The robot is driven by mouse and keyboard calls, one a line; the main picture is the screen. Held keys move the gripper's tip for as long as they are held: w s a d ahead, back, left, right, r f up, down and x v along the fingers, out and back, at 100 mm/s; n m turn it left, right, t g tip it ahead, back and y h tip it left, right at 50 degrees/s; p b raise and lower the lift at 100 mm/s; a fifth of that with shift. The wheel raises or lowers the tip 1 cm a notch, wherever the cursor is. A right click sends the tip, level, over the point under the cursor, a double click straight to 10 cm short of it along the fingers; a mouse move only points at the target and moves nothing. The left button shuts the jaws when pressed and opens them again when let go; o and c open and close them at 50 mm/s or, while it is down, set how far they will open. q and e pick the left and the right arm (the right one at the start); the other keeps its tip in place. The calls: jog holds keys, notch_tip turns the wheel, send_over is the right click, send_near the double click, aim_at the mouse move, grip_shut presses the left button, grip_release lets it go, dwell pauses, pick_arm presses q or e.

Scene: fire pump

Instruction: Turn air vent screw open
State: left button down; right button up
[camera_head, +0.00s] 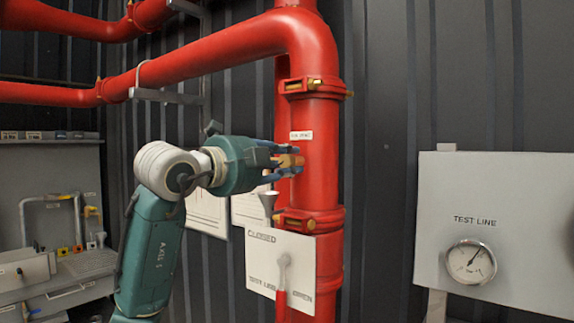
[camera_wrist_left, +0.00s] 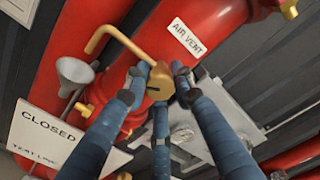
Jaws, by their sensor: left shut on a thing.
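The air vent screw (camera_wrist_left: 160,82) is a brass fitting on the red vertical pipe (camera_head: 312,180), with a bent brass tube (camera_wrist_left: 110,36) coming off it. The white AIR VENT label (camera_wrist_left: 184,41) is beside it in the left wrist view, and the small label (camera_head: 301,135) above it in the head view. My left gripper (camera_head: 290,161) reaches in from the left and its blue fingers are shut around the brass screw; in the left wrist view the fingertips (camera_wrist_left: 158,76) surround it. The fingers hide part of the screw in the head view. My right gripper is not in view.
A grey funnel (camera_head: 269,199) stands just below the gripper. A white CLOSED sign (camera_head: 262,262) with a lever (camera_head: 283,262) is lower on the pipe. A TEST LINE panel with a gauge (camera_head: 471,262) is at the right. Dark ribbed wall is behind.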

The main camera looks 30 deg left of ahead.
pick_arm(q)
jog(key=shift+f, duration=0.15)
dwell(0.4)
jog(key=c, duration=1.4)
grip_release()
jog(key=shift+c, duration=0.2)
jog(key=s+a, duration=0.1)
jog(key=s, duration=1.1)
